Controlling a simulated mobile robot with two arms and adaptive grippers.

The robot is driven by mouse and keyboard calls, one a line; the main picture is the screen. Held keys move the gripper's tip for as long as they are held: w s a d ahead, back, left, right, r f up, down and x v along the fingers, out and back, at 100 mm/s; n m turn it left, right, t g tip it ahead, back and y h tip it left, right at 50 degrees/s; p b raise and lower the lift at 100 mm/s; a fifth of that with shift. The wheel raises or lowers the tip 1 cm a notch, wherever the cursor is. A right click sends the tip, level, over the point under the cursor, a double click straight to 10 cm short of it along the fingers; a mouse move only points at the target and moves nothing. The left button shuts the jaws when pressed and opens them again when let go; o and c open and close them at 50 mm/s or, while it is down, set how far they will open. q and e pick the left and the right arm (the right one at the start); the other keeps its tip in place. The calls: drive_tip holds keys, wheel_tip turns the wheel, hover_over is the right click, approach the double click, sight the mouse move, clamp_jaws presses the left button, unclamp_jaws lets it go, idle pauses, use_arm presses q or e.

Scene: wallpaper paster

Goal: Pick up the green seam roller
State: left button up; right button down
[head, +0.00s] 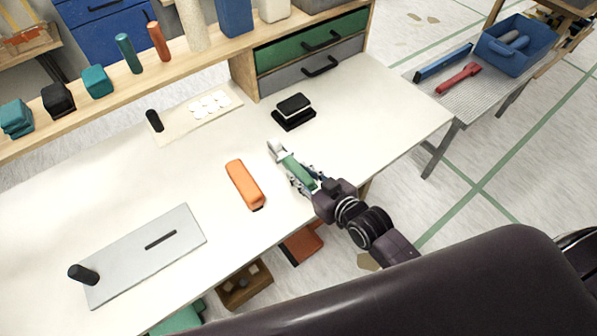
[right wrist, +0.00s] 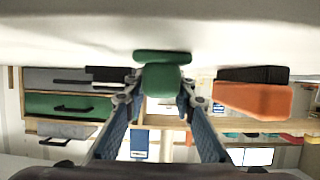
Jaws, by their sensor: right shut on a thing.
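The green seam roller (head: 298,172) is in my right gripper (head: 290,166), over the right part of the white worktable (head: 370,130). A pale end shows beyond the fingers in the head view. In the right wrist view the green roller (right wrist: 162,82) sits between the two fingertips, with a flatter green part beyond it close to the white surface. The fingers are shut on it. I cannot tell whether it touches the table. My left gripper is not in view.
An orange block-like tool (head: 244,184) lies left of the right gripper. A black-and-white block (head: 293,111) stands behind it. A grey plate (head: 145,255) lies front left. A shelf with drawers (head: 310,45) runs along the back. The table between is clear.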

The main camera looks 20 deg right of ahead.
sight(301, 173)
drive_tip(key=shift+r, duration=0.15)
wheel_tip(301, 173, up, 20)
drive_tip(key=p, duration=0.1)
idle(0.5)
